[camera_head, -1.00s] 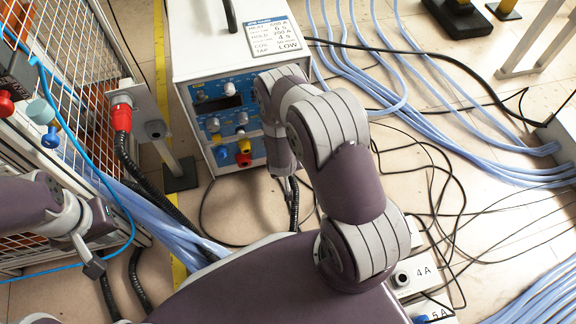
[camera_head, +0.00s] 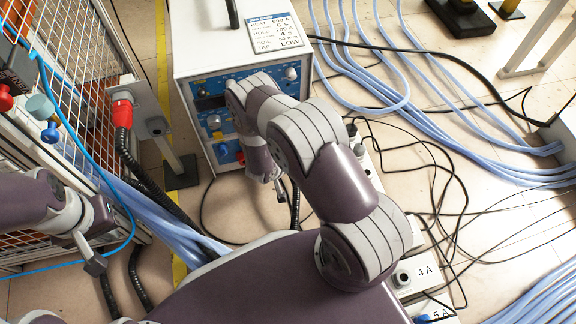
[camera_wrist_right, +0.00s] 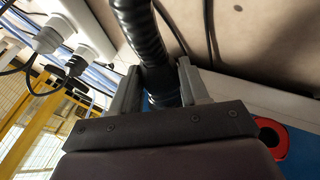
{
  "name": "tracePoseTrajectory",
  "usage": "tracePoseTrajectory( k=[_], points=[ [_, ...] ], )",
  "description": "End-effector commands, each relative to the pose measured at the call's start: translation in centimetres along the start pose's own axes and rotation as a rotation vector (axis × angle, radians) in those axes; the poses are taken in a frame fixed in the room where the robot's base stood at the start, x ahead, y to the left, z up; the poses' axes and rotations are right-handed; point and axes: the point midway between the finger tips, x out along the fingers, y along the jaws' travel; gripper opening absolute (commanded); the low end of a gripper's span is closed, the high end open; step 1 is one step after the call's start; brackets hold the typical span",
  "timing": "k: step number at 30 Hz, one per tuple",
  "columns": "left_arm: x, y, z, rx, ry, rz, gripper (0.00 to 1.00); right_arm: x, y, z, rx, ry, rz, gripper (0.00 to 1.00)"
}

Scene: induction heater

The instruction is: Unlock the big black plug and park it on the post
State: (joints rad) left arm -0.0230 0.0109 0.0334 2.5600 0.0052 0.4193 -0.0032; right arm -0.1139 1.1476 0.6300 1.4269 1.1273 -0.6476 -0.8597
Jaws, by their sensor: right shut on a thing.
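In the right wrist view, my right gripper (camera_wrist_right: 157,88) is shut on the big black plug (camera_wrist_right: 160,82), at the end of a thick ribbed black hose. In the head view, my right gripper (camera_head: 279,186) is just in front of the heater's lower front, mostly covered by my arm. The black hose (camera_head: 295,205) hangs beside it. Whether the plug touches a socket is hidden. A grey upright post (camera_head: 160,135) stands left of the heater, with a red connector (camera_head: 122,108) beside its top. My left gripper (camera_head: 95,264) is at lower left, its jaws unclear.
The white heater box (camera_head: 205,45) has a blue panel (camera_head: 213,110) with knobs. A wire cage (camera_head: 70,50) stands at left. Blue hoses (camera_head: 380,75) and thin black cables (camera_head: 440,185) cover the floor at right. White numbered boxes (camera_head: 415,275) stand below my right arm.

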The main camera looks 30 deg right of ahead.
Motion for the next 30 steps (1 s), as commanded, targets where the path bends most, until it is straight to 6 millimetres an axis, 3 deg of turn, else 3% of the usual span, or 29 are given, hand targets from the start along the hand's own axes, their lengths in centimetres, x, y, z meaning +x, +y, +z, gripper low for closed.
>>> tracePoseTrajectory(
  k=[23,30],
  points=[
    [1.3,0.0,0.1,0.000,0.000,0.000,0.00,0.0,-0.2,0.0,-0.054,0.001,0.133,0.06],
    [2.6,0.0,0.3,0.000,0.000,0.000,0.00,0.3,-0.5,0.1,-0.088,0.002,0.211,0.06]
  ],
)
